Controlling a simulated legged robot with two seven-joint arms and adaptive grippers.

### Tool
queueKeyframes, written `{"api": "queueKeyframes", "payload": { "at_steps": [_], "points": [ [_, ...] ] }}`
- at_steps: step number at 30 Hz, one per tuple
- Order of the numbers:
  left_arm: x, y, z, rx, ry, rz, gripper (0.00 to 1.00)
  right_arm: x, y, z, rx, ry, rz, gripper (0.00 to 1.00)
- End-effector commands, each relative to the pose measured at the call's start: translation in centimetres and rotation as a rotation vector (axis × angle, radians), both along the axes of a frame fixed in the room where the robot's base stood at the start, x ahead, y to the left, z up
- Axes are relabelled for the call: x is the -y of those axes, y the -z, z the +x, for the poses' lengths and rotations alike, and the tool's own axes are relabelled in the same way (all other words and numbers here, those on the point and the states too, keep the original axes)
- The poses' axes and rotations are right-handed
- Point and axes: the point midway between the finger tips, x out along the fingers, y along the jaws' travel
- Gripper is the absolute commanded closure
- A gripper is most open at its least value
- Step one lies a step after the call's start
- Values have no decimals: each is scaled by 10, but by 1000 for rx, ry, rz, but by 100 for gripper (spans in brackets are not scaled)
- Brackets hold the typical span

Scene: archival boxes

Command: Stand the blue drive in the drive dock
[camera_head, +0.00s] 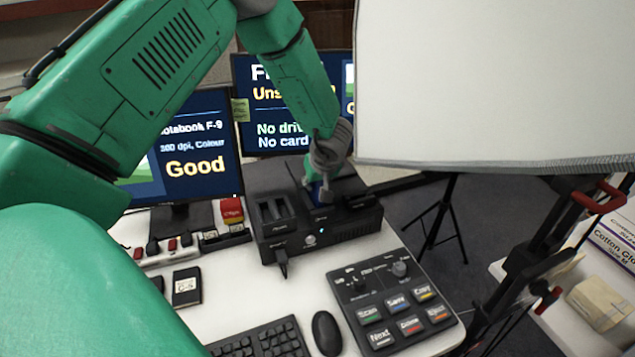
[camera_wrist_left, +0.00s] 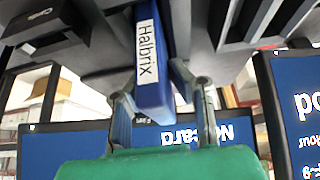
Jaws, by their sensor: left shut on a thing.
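The blue drive (camera_wrist_left: 153,70), with a white "Halbrix" label, is between the fingers of my left gripper (camera_wrist_left: 163,112) in the left wrist view. In the head view, only a small blue part of the drive (camera_head: 321,192) shows below my left gripper (camera_head: 324,180), which is shut on it. The drive is at the top of a black desktop unit (camera_head: 345,224), which has slots on its top left. The drive's far end is hidden, so I cannot tell how deep it sits in a slot. My right gripper is not in view.
Monitors (camera_head: 190,165) stand behind and left of the unit. A control panel (camera_head: 395,302) with coloured buttons, a mouse (camera_head: 326,333) and a keyboard (camera_head: 262,340) lie in front. A large pale panel (camera_head: 495,80) fills the upper right. A black cartridge (camera_head: 187,286) lies at left.

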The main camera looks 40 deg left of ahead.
Motion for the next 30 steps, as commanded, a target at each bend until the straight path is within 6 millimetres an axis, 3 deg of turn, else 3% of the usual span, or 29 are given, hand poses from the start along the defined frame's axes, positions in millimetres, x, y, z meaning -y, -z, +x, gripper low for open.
{"api": "queueKeyframes", "payload": {
  "at_steps": [7,8,9,20,23,30],
  "points": [
    [0,5,0,1,0,2,100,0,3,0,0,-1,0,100],
    [0,4,0,1,0,3,74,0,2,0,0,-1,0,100],
    [1,3,0,1,0,4,60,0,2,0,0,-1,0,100],
    [1,2,0,0,0,1,60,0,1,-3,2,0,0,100],
    [5,-7,-2,2,0,0,60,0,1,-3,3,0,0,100],
    [27,-50,-12,4,2,-1,60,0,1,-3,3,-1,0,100]
  ]
}}
